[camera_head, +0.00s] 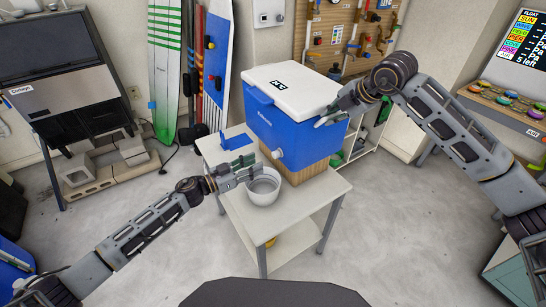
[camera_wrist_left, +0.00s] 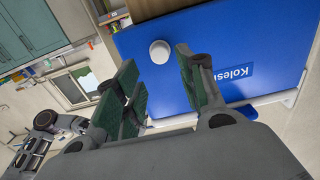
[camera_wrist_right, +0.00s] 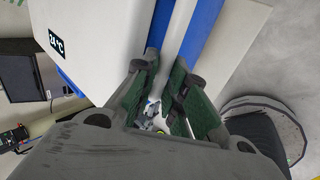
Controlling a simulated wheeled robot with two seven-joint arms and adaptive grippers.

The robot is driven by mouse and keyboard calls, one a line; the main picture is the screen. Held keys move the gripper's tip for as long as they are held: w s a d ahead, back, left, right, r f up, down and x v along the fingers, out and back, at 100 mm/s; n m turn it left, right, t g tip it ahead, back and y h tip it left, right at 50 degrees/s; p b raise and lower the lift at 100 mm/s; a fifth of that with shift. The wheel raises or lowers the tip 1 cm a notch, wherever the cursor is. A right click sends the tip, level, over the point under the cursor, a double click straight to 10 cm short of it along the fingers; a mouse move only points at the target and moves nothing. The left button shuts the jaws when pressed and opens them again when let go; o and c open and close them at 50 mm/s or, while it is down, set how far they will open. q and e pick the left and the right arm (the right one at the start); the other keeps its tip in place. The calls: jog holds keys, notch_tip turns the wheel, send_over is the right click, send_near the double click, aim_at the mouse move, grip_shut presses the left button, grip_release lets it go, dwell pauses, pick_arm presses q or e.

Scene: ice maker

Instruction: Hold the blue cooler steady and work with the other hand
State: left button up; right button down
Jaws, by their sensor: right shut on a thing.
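The blue cooler (camera_head: 272,128) with a white lid (camera_head: 294,88) stands upright on a wooden block on a small table. A white spigot (camera_head: 278,153) sits low on its front; it also shows in the left wrist view (camera_wrist_left: 160,52). My right gripper (camera_head: 320,122) is at the cooler's right side, shut on its white handle, which runs between the fingers in the right wrist view (camera_wrist_right: 172,62). A white bowl (camera_head: 262,197) stands below the spigot. My left gripper (camera_head: 250,170) is open in front of the cooler, above the bowl's left rim, with nothing between its fingers.
The pale table (camera_head: 244,216) has free room at its front. A small blue box (camera_head: 235,138) stands at its back left. An ice machine (camera_head: 65,85) and surfboards (camera_head: 165,60) are at the left. A tool board (camera_head: 350,30) hangs behind. The grey floor around is mostly clear.

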aim_at(273, 156)
pick_arm(q)
jog(key=shift+x, duration=4)
jog(key=shift+c, duration=0.5)
grip_shut()
jog(key=shift+s+a, duration=0.3)
jog(key=shift+a, duration=0.25)
jog(key=shift+o, duration=0.9)
grip_release()
jog(key=shift+s, duration=0.1)
jog(key=v, duration=0.7)
